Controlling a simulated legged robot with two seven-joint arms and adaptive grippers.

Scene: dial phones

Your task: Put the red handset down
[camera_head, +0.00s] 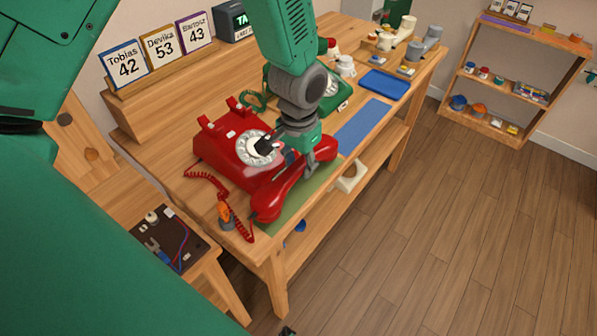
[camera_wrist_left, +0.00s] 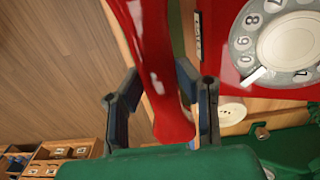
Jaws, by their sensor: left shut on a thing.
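The red handset (camera_head: 284,193) is in my left gripper (camera_head: 308,160), which is shut around its middle. It is over the green mat (camera_head: 318,192) at the table's front edge, in front of the red dial phone (camera_head: 222,148). I cannot tell whether it touches the mat. The phone's cradle prongs (camera_head: 236,104) are empty. A coiled red cord (camera_head: 205,177) hangs at the phone's left. In the left wrist view the handset (camera_wrist_left: 155,60) passes between the two fingers (camera_wrist_left: 160,95), with the phone's dial (camera_wrist_left: 290,45) at the upper right. My right gripper is not in view.
A green phone (camera_head: 330,88) stands behind my gripper. A blue mat (camera_head: 363,127) and a blue tray (camera_head: 385,84) lie to the right. Number cards (camera_head: 160,52) stand on a raised shelf at the back. A white handset-shaped thing (camera_head: 351,177) is on the lower shelf.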

